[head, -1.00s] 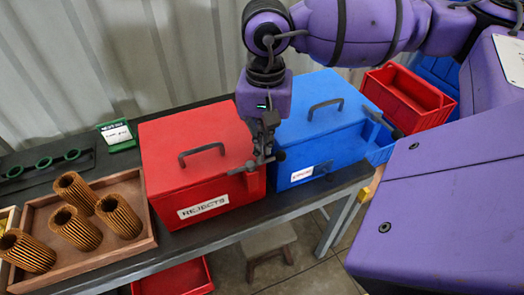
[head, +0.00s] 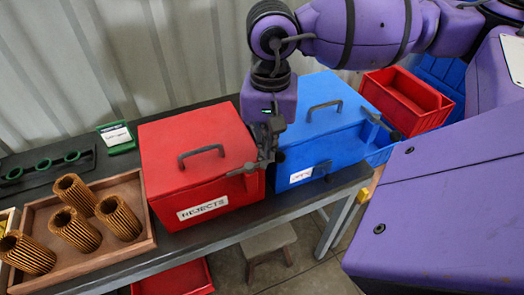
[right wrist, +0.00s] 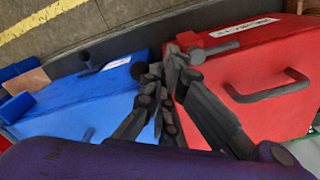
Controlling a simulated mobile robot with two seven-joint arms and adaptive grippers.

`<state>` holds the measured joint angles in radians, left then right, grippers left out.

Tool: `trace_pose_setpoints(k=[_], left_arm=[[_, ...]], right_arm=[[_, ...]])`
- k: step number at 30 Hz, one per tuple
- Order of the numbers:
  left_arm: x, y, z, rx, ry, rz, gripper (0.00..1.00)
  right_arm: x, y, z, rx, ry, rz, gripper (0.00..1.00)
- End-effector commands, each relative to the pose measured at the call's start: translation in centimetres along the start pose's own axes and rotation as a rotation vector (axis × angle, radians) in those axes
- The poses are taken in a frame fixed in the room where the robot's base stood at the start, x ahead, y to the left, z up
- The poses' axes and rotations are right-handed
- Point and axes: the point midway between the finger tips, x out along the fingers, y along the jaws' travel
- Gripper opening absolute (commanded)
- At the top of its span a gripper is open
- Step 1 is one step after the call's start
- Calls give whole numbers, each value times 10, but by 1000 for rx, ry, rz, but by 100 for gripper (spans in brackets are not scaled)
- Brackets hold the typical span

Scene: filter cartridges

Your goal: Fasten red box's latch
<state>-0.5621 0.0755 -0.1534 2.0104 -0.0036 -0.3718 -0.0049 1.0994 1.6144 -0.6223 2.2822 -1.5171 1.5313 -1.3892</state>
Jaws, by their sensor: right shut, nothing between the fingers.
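The red box (head: 195,158) stands on the bench with its lid down, a dark handle (head: 201,152) on top and a REJECTS label on its front. Its dark latch bar (head: 241,171) sits at the box's right front edge; it also shows in the right wrist view (right wrist: 216,49). My right gripper (head: 267,160) is shut and empty, pointing down at the red box's right edge, close beside the latch. Its fingers hide part of the latch, and I cannot tell whether they touch it. My left gripper is not in view.
A blue box (head: 320,118) with its own handle and dark levers stands just right of the red box, leaving little room between. A wooden tray (head: 140,247) of brown filter cartridges lies to the left. A red crate (head: 405,98) stands at the right.

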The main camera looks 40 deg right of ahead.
Motion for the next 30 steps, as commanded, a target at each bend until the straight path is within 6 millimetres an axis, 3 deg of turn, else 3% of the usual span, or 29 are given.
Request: trace_pose_setpoints(k=[30], left_arm=[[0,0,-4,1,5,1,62]], right_arm=[[1,9,22,-1,-1,2,0]])
